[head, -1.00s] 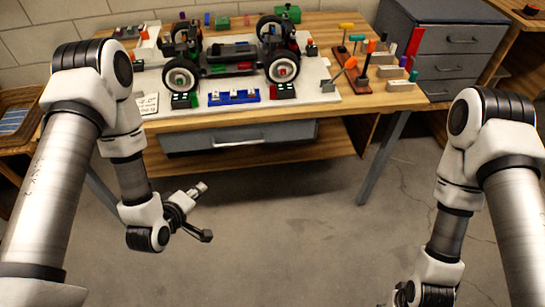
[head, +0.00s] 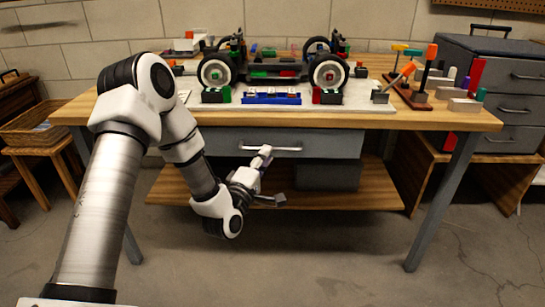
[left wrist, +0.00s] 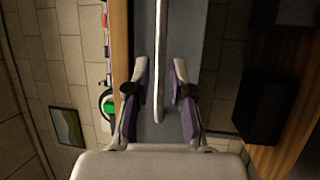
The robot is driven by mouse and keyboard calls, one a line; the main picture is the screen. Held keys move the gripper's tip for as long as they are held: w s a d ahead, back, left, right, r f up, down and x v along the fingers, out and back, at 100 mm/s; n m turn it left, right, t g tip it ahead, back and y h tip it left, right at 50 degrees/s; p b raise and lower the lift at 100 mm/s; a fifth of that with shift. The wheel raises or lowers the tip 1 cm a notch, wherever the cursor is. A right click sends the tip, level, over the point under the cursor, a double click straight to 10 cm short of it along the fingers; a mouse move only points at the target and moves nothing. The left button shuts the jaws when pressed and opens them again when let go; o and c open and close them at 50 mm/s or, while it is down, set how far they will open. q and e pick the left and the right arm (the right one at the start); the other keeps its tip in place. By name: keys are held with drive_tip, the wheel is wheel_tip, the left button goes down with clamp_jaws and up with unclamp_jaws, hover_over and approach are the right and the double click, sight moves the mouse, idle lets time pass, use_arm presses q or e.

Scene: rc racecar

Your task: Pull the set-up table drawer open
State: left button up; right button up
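The set-up table drawer (head: 320,144) has a grey front under the wooden tabletop and looks closed. Its pale bar handle (head: 271,148) runs across the front. My left gripper (head: 272,175) is open in front of the drawer, with its upper finger close to the handle and its lower finger below it. In the left wrist view, the handle (left wrist: 160,50) appears as a long bar between the two spread fingers of the left gripper (left wrist: 164,75). I cannot tell whether either finger touches it. My right gripper is out of view.
The RC car (head: 275,68) stands on a white mat on the table (head: 440,120). A tool rack (head: 410,95) is at the right end. A grey drawer cabinet (head: 500,90) stands at right, a wicker basket (head: 38,124) at left. The floor in front is clear.

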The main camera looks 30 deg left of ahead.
use_arm(q)
drive_tip(key=x, duration=0.3)
drive_tip(key=shift+w, duration=0.35)
clamp_jaws()
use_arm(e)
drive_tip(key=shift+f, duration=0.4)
use_arm(q)
drive_tip(key=shift+s, duration=0.1)
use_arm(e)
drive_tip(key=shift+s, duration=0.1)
